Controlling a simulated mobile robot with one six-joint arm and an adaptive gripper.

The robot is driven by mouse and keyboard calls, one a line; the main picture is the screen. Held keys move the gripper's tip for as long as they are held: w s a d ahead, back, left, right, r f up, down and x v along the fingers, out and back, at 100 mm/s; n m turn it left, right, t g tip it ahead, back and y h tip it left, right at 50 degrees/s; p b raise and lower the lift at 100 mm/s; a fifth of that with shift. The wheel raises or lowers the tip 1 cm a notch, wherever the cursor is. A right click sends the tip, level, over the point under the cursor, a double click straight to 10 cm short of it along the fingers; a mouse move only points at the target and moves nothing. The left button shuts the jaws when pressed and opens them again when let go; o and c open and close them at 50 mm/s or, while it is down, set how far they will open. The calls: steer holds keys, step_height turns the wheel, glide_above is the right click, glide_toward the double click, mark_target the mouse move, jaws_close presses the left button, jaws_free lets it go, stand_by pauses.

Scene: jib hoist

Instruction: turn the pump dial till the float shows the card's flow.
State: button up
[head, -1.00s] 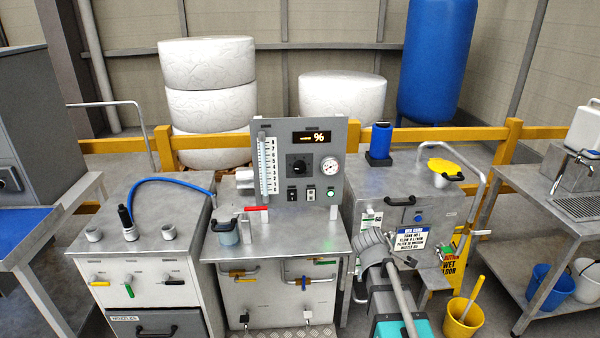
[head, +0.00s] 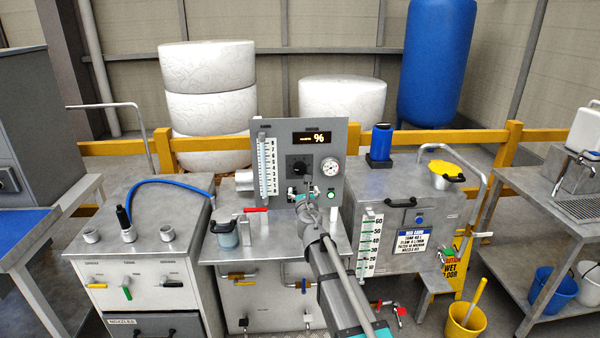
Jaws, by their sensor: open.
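The black pump dial (head: 299,167) sits in the middle of the grey upright panel (head: 339,132). The flow tube (head: 267,168) with its numbered scale stands upright at the panel's left; its float is too small to read. The card (head: 411,240), white with a blue heading, is on the front of the right-hand tank; a flow line shows, but its figure is too small to be sure of. My gripper (head: 304,190) is open and empty in front of the panel, just below the dial. It appears apart from the dial and partly covers the small switches.
A lit display (head: 313,138) is above the dial and a round gauge (head: 331,168) is to its right. A red-handled lever (head: 256,209) and a lidded jar (head: 226,233) stand on the bench to the left. A blue cylinder (head: 381,141) stands on the right-hand tank.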

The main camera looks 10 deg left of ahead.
mark_target(300, 170)
stand_by(0.3)
steer(key=x, duration=1.3)
steer(key=shift+w, duration=0.35)
steer(key=shift+a, duration=0.1)
steer(key=c, duration=1.1)
steer(key=shift+c, duration=0.2)
